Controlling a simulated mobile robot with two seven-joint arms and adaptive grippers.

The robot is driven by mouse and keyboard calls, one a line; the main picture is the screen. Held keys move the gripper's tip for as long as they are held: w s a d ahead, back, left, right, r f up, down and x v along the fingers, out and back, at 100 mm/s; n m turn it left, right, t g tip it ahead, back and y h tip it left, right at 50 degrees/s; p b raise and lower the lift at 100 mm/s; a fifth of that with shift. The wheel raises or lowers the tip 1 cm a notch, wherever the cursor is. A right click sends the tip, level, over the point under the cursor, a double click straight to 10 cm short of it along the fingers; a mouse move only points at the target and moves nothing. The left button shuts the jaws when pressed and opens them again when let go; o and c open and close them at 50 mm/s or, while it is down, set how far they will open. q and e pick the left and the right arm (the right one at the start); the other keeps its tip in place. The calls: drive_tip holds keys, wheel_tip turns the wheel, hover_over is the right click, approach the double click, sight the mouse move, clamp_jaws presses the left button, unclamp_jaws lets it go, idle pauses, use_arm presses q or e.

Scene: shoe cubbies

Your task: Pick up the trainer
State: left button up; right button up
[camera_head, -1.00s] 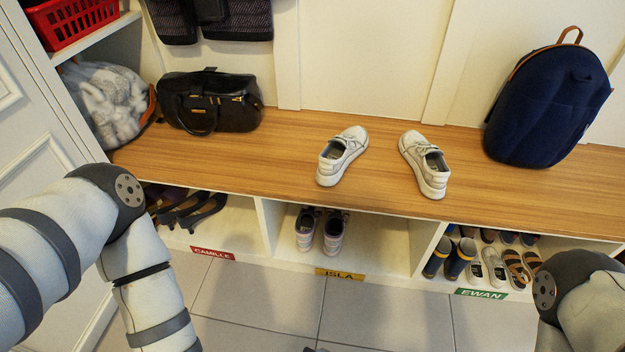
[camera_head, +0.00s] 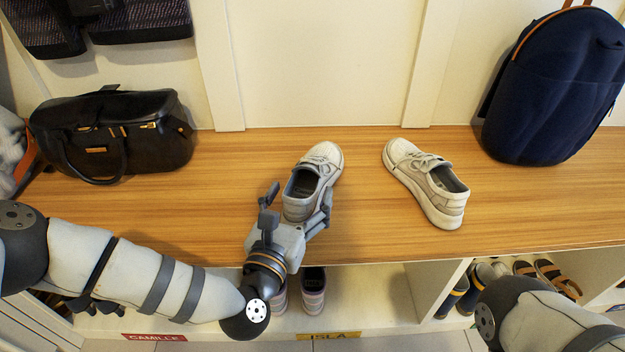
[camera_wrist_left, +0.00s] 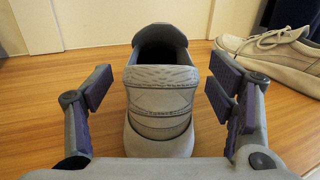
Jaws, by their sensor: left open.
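Two pale grey-white trainers stand upright on the wooden bench top. The left trainer (camera_head: 313,177) has its toe towards the wall and its heel towards me. The right trainer (camera_head: 427,183) stands apart to its right. My left gripper (camera_head: 297,197) is open at the heel of the left trainer. In the left wrist view the heel of this trainer (camera_wrist_left: 158,95) lies between my spread fingers (camera_wrist_left: 163,100), with gaps on both sides. The right trainer (camera_wrist_left: 272,55) shows at the upper right there. My right gripper is out of frame; only my right arm shows.
A black handbag (camera_head: 112,135) stands on the bench (camera_head: 365,225) at left, and a navy backpack (camera_head: 555,88) at right. Cubbies below hold shoes, with name labels such as ISLA (camera_head: 328,336). The bench between the trainers is clear.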

sight(307, 179)
use_arm(q)
drive_tip(key=x, duration=0.3)
drive_tip(key=shift+w+f+b, duration=0.15)
drive_tip(key=shift+w+b, duration=0.05)
drive_tip(key=shift+b, duration=0.1)
drive_tip(key=c, duration=1.4)
drive_tip(key=shift+c, duration=0.2)
